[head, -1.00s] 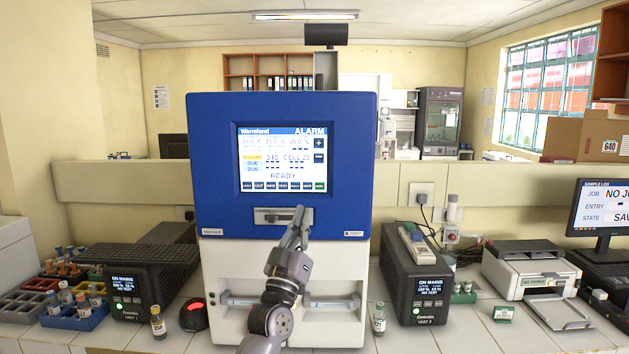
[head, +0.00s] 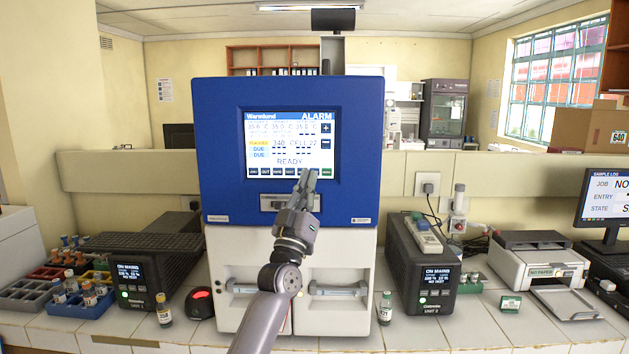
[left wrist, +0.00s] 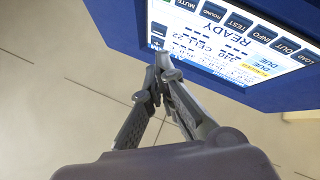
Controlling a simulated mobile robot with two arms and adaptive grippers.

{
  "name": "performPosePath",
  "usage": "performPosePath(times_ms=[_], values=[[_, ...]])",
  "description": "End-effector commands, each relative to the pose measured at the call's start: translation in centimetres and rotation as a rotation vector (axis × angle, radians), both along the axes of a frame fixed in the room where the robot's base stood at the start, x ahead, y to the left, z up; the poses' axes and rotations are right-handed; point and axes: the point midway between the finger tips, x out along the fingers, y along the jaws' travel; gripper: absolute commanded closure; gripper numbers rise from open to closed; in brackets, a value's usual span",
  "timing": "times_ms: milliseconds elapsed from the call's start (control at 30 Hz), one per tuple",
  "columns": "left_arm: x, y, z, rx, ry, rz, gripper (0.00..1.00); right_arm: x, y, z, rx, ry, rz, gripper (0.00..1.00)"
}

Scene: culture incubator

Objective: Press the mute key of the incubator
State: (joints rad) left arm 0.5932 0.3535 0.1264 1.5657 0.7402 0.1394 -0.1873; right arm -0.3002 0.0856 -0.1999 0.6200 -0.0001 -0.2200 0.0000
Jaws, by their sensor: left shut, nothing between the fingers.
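The incubator (head: 215,150) is a blue box with a lit screen (head: 262,140) reading ALARM and READY, and a row of dark keys along the screen's lower edge. The mute key (left wrist: 186,4) shows at the top of the left wrist view, where the screen appears upside down. In the head view my gripper covers that part of the key row. My left gripper (head: 308,173) is shut and empty, its fingertips in front of the lower right of the screen. In the left wrist view its tips (left wrist: 164,60) overlap the screen; I cannot tell whether they touch it.
Dark power units stand left (head: 150,275) and right (head: 425,270) of the incubator. Small vials (head: 163,312) stand on the counter's front, near a black device with a red light (head: 200,303). A printer (head: 535,262) and a monitor (head: 605,205) are at the right.

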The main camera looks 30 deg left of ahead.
Motion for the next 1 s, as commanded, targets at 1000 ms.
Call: performPosePath(times_ms=[1000], values=[[4.3, 2.7, 0.0, 0.001, 0.001, 0.000, 1.00, 0.0, 0.4, -4.1, 0.004, 0.000, -0.002, 0.60]])
